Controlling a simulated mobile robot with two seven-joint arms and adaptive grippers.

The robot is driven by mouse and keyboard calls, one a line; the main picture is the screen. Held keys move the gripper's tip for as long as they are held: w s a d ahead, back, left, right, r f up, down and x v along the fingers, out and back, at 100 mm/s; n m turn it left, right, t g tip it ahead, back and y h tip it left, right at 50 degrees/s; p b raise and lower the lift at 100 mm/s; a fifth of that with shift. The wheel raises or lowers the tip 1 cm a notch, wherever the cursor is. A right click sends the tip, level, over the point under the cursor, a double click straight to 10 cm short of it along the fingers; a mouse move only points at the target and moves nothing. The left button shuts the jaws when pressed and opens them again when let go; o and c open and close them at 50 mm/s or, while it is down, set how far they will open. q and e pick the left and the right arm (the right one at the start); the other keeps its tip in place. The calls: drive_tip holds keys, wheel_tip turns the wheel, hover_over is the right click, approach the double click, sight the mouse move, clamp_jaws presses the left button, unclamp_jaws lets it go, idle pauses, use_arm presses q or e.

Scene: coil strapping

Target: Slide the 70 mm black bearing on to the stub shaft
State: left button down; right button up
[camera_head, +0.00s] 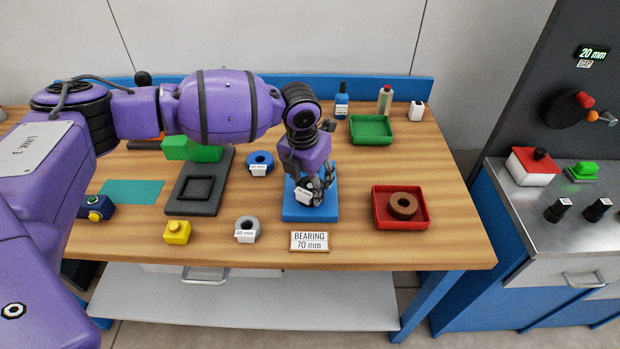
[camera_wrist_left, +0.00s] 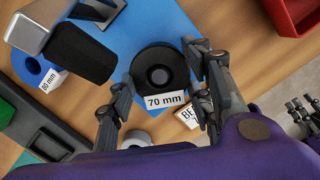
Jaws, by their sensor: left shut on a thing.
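The black bearing (camera_wrist_left: 145,68) with a 70 mm tag is a thick ring over the blue plate (camera_head: 296,214). In the head view it is mostly hidden by my left gripper (camera_head: 311,190), and its white tag shows. My left gripper is shut on the bearing, its fingers (camera_wrist_left: 158,90) on both sides of it in the left wrist view. A dark grey round centre (camera_wrist_left: 159,75) shows in the bore. I cannot tell whether it is the top of the stub shaft, or how high the bearing sits. Grey fingers at the right edge of the left wrist view look like my right gripper (camera_wrist_left: 301,108).
A blue bearing (camera_head: 252,169) and a grey bearing (camera_head: 250,222) stand left of the plate. A red tray (camera_head: 424,218) holding a brown ring is to the right. A sign (camera_head: 309,241) reads BEARING 70 mm. A green tray (camera_head: 371,138) and bottles stand behind.

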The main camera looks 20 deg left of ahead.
use_arm(q)
drive_tip(key=shift+f, duration=0.25)
drive_tip(key=c, duration=0.8)
unclamp_jaws()
